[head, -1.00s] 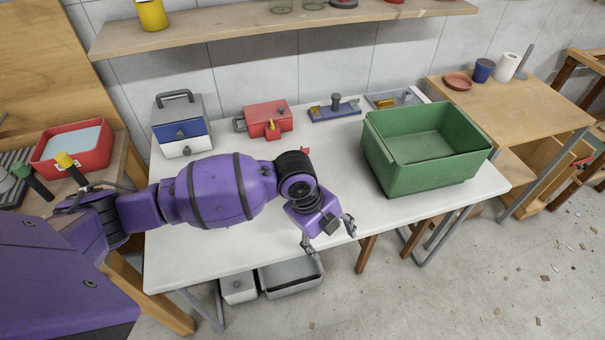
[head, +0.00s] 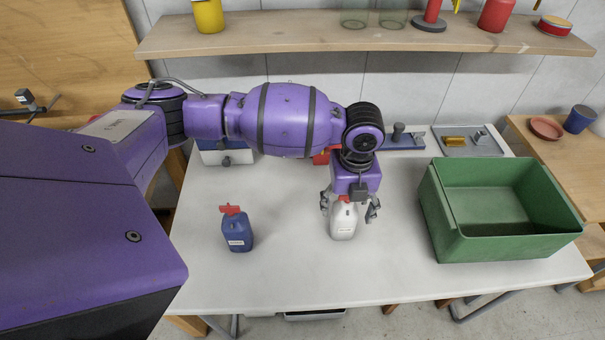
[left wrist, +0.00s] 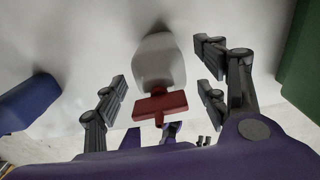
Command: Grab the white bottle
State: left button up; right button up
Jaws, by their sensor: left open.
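The white bottle (head: 343,222) with a red spray top stands upright on the white table (head: 290,272). In the left wrist view the white bottle (left wrist: 159,62) is in the middle, with its red top (left wrist: 160,105) towards the camera. My left gripper (head: 348,208) is open above the bottle, its fingers on either side of the red top. In the left wrist view the fingers of my left gripper (left wrist: 162,82) stand apart from the bottle, with gaps on both sides. My right gripper is not in view.
A blue bottle (head: 237,231) with a red top stands to the left on the table. A large green bin (head: 510,247) stands to the right. A wooden shelf (head: 300,43) runs along the wall behind. The table front is clear.

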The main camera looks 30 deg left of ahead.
pick_arm(q)
notch_tip(320, 180, down, 4)
jog(key=shift+w+a+f, duration=0.1)
jog(key=shift+c, duration=0.2)
jog(key=c, duration=1.1)
jog(key=shift+r, duration=0.2)
jog(key=shift+c, duration=0.9)
jog(key=shift+w, duration=0.1)
